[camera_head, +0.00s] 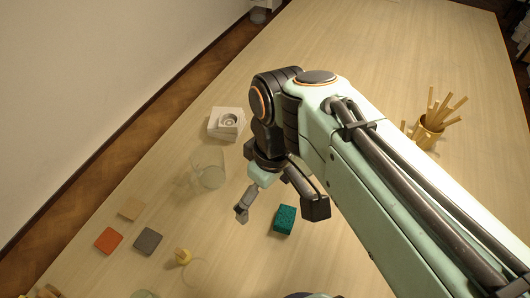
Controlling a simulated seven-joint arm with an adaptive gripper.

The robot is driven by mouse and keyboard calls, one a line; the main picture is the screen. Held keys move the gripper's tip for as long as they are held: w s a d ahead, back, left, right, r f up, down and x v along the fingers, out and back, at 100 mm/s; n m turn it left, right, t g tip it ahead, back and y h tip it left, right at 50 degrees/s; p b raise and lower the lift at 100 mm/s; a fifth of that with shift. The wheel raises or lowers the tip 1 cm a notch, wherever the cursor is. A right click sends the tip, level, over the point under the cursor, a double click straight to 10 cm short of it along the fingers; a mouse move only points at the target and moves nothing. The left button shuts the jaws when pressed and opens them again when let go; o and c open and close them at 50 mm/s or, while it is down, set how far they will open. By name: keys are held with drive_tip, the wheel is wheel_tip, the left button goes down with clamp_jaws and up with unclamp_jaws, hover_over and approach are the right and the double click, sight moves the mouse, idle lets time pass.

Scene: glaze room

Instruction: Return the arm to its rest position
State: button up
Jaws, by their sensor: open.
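My gripper (279,208) is at the end of my pale green and black arm, which reaches in from the lower right. Its two dark fingers are spread apart, with nothing between them. It hangs over the wooden table (330,40). A teal block (285,219) lies just below the right finger in the picture; I see no grip on it. A clear glass (208,168) stands left of the gripper.
A white block with a round recess (228,122) is behind the glass. Tan (130,208), orange (108,240) and grey (148,241) squares lie at left. A yellow-topped piece (182,257) is near the front. A cup of sticks (426,133) stands right of my arm. The far table is mostly clear.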

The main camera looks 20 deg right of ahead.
drive_tip(key=s+f+m, duration=0.3)
drive_tip(key=s+m, duration=0.1)
drive_tip(key=s, duration=0.3)
drive_tip(key=shift+s+f, duration=0.2)
drive_tip(key=shift+f, duration=0.1)
